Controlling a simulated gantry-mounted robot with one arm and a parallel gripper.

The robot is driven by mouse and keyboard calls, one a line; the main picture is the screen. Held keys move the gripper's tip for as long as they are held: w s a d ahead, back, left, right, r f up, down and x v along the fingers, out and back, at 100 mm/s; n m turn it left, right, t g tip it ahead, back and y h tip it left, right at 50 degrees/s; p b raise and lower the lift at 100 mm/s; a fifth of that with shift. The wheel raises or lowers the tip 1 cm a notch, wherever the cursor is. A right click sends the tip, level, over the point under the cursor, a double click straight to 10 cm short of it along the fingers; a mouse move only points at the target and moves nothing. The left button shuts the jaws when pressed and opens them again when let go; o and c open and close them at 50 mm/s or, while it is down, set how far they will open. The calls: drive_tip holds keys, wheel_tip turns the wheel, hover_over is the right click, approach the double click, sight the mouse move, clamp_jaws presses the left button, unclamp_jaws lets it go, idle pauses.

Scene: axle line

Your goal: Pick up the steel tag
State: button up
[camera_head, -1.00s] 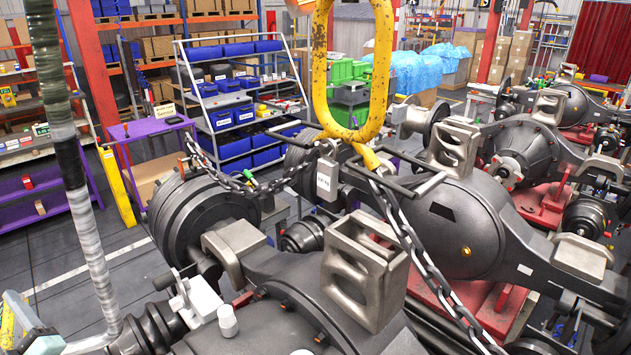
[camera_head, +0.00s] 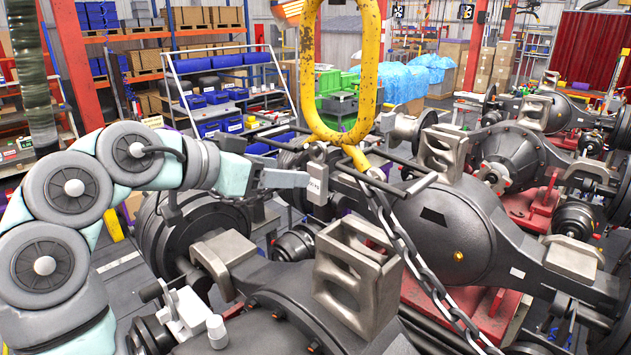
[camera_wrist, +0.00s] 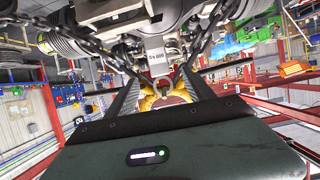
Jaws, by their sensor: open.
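The steel tag (camera_head: 317,183) is a small light-grey plate with dark lettering. It hangs beside the chain under the yellow lifting link (camera_head: 360,95), above the axle housings. In the wrist view the tag (camera_wrist: 156,58) shows upside down, between and just beyond the two open fingers (camera_wrist: 160,78). I cannot tell whether either finger touches it.
Dark chains (camera_head: 425,265) slope down from the link to both sides. A grey bracket (camera_head: 357,280) stands on the nearest axle, below the tag. A large axle housing (camera_head: 445,225) sits to the right. Shelves with blue bins (camera_head: 218,110) stand behind.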

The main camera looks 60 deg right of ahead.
sight(314, 170)
drive_tip(key=x, duration=0.4)
drive_tip(key=shift+s+d+p, duration=0.1)
drive_tip(key=shift+d+p, duration=0.1)
drive_tip(key=shift+p, duration=0.15)
drive_tip(key=x, duration=0.1)
drive_tip(key=p+x, duration=0.2)
drive_tip(key=x, duration=0.1)
drive_tip(key=shift+s+d+r, duration=0.15)
drive_tip(key=shift+s+r, duration=0.05)
drive_tip(key=shift+r, duration=0.15)
drive_tip(key=shift+s+d+f, duration=0.1)
drive_tip(key=shift+d+f, duration=0.25)
drive_tip(key=shift+d, duration=0.1)
drive_tip(key=shift+c, duration=0.5)
clamp_jaws()
